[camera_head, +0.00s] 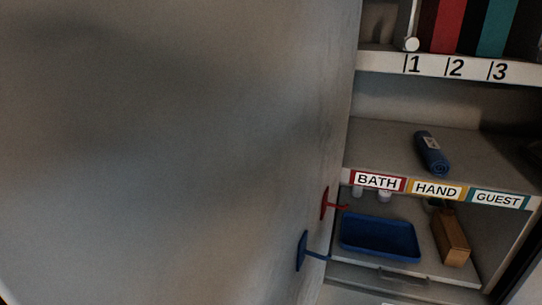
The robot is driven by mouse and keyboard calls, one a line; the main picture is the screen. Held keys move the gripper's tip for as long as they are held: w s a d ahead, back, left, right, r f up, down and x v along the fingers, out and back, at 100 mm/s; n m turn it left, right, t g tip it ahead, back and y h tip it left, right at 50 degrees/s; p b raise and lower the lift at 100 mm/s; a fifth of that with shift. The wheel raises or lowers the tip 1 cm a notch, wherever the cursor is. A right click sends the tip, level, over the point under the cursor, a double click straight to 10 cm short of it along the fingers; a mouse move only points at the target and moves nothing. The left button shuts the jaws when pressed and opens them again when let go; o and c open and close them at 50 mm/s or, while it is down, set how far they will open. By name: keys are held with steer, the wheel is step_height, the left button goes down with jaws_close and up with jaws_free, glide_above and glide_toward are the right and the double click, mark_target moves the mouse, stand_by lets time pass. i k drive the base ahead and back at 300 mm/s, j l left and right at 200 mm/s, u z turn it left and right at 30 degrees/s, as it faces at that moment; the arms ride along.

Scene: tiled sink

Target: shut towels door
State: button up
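An open-fronted cabinet with a shelf labelled BATH, HAND and GUEST (436,190) stands at the right. A rolled blue towel (431,153) lies on that shelf, toward the right. A large plain grey panel (170,150) fills the left and middle of the view, close to the camera. I cannot tell whether it is the towels door standing open or a wall. No panel covers the shelves that show. My gripper is not in view.
A red hook (325,203) and a blue hook (302,251) stick out along the panel's right edge. Below the towel shelf are a blue tray (378,237), a brown box (450,237) and a grey bar handle (402,277). Books (448,25) stand on the numbered shelf above.

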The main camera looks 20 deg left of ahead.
mark_target(152, 151)
steer(key=k+j, duration=0.1)
steer(key=j, duration=0.8)
steer(key=k+j, duration=0.15)
steer(key=j, duration=0.25)
